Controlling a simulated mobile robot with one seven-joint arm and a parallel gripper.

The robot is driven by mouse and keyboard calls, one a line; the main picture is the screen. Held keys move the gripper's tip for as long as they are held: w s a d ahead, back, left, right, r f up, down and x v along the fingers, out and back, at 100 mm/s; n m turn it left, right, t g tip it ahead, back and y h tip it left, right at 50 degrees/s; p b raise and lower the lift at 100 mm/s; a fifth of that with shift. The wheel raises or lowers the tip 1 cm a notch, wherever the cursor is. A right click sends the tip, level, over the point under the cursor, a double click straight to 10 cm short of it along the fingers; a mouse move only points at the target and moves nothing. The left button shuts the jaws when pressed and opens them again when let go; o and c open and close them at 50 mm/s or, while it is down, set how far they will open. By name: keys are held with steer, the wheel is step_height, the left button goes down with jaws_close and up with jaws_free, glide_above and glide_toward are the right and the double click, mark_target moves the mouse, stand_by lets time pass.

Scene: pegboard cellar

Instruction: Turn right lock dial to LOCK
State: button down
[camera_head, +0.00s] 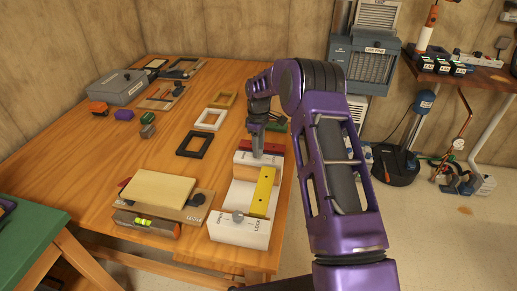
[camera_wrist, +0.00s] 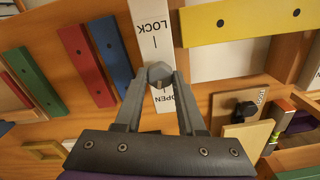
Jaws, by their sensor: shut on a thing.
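A white lock fixture (camera_head: 228,232) lies along the table's right side, with a yellow bar (camera_head: 263,190) on it; the bar also shows in the wrist view (camera_wrist: 250,24). The near end has a grey dial (camera_head: 238,216) between OPEN and LOCK labels. My gripper (camera_head: 257,153) reaches down to the fixture's far end. In the wrist view its fingers (camera_wrist: 159,82) are shut on a grey dial (camera_wrist: 159,73) on a white plate (camera_wrist: 152,25). LOCK stands on one side of this dial and OPEN on the other. Its pointer direction cannot be told.
Red (camera_wrist: 86,66), blue (camera_wrist: 111,55) and green (camera_wrist: 35,82) bars lie beyond the fixture. A board with a beige block (camera_head: 158,188) stands to its left. Black (camera_head: 194,144) and white (camera_head: 210,119) frames lie farther back. Bare tabletop is at left.

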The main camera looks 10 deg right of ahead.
steer(key=m, duration=0.3)
steer(key=shift+m+b, duration=0.3)
steer(key=shift+m, duration=0.1)
steer(key=m, duration=0.4)
steer(key=shift+m, duration=0.3)
steer(key=m, duration=0.4)
steer(key=shift+b, duration=0.35)
steer(key=m, duration=0.8)
steer(key=shift+m, duration=0.3)
steer(key=m, duration=0.3)
steer(key=shift+m, duration=0.4)
steer(key=m+p, duration=0.1)
steer(key=m, duration=0.3)
steer(key=shift+m, duration=2)
